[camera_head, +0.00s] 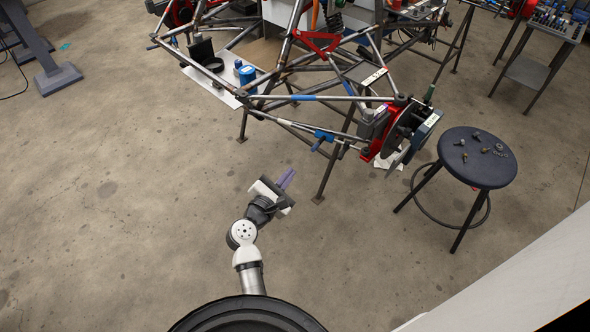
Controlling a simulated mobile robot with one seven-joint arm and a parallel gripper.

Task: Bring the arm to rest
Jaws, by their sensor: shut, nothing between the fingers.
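My arm reaches forward from the bottom middle of the head view, over bare floor. My gripper (287,176) is at its end, with purple-grey fingers pointing up and to the right. The fingers are together and hold nothing. The gripper shows just in front of the tube chassis (300,98), apart from it as far as this one view tells.
A round dark stool (477,157) with small metal parts on it stands at the right. A red hub with a disc (395,130) is on the chassis corner. A steel cart (540,50) stands at the back right.

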